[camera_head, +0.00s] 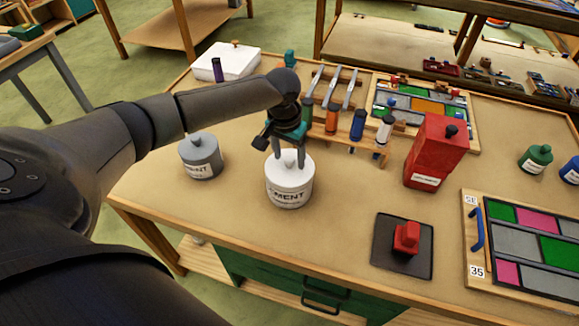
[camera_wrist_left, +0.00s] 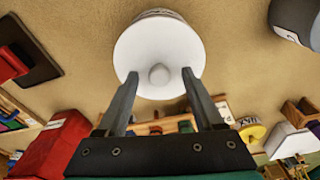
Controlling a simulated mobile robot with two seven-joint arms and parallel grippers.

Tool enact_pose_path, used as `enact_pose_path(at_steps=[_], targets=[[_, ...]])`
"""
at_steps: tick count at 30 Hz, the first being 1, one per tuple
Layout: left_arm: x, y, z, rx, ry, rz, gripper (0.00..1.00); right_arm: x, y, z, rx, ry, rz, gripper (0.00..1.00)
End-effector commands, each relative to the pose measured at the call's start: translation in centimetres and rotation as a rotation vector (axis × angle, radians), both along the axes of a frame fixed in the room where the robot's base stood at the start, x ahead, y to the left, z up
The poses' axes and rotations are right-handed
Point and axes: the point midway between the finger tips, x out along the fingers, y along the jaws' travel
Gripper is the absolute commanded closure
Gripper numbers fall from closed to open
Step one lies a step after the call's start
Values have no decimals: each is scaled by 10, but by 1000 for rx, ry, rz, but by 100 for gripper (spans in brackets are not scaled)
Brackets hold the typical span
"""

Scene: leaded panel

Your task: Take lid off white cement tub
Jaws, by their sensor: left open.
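The white cement tub (camera_head: 289,190) stands upright on the workbench, with its white lid (camera_head: 289,172) on top. A small round knob sticks up from the middle of the lid. My left gripper (camera_head: 289,158) points down just over the lid, its fingers on either side of the knob. In the left wrist view the lid (camera_wrist_left: 160,50) faces the camera and the knob (camera_wrist_left: 159,74) lies between the two open fingertips (camera_wrist_left: 159,80), with gaps on both sides. My right gripper is not in view.
A grey cement tub (camera_head: 201,158) stands left of the white one. A tool rack (camera_head: 345,125) is close behind my gripper. A red container (camera_head: 435,150), a red block on a dark pad (camera_head: 385,250) and a leaded panel (camera_head: 525,240) are to the right. Bare bench lies in front.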

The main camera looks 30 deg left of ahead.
Motion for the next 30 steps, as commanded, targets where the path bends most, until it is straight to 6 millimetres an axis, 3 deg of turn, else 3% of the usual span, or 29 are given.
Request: enact_pose_path(at_steps=[2,20,30], targets=[[0,0,0,0,0,0,31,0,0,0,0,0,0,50],[0,0,1,0,0,0,99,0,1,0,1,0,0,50],[0,0,1,0,0,1,100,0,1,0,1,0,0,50]])
